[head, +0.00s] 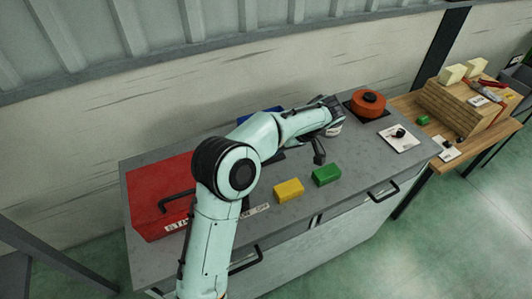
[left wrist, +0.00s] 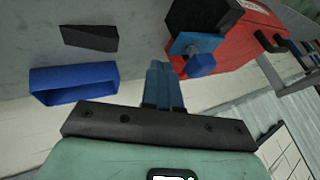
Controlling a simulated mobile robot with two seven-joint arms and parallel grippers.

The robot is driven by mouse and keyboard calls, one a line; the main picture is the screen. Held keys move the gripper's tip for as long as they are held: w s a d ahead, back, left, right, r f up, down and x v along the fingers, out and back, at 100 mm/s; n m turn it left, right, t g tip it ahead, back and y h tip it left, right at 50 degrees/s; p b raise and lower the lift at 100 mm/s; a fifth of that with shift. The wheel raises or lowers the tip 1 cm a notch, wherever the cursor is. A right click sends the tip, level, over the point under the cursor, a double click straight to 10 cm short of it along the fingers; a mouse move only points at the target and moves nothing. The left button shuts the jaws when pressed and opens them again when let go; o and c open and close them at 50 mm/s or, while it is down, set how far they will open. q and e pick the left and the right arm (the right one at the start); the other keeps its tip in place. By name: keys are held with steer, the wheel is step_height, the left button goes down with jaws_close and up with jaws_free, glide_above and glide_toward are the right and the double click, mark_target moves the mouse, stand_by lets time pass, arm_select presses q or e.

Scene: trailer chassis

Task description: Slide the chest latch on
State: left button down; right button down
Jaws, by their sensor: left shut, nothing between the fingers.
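The red chest (head: 155,187) sits at the left end of the grey bench, partly behind my left arm. In the left wrist view the chest (left wrist: 235,45) is at the upper right. A blue latch piece with a knob (left wrist: 202,64) sits at its near end, beside a dark part. I cannot tell the latch's exact slide position. My left gripper (left wrist: 160,68) has its blue fingers together and empty, a little to the left of the knob and apart from it in the picture. In the head view the arm hides these fingers. My right gripper is not in view.
A blue open bin (left wrist: 73,83) and a black wedge (left wrist: 90,38) lie nearby. A yellow block (head: 288,190) and a green block (head: 326,175) stand near the bench's front edge. An orange round pot (head: 368,104) and a white plate (head: 399,138) are at the right end.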

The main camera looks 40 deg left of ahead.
arm_select(q)
steer(key=s, duration=0.1)
steer(key=s+a, duration=0.1)
steer(key=s, duration=0.1)
steer(key=shift+a, duration=0.15)
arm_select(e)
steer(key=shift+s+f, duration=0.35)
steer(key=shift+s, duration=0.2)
arm_select(q)
steer(key=shift+w, duration=0.1)
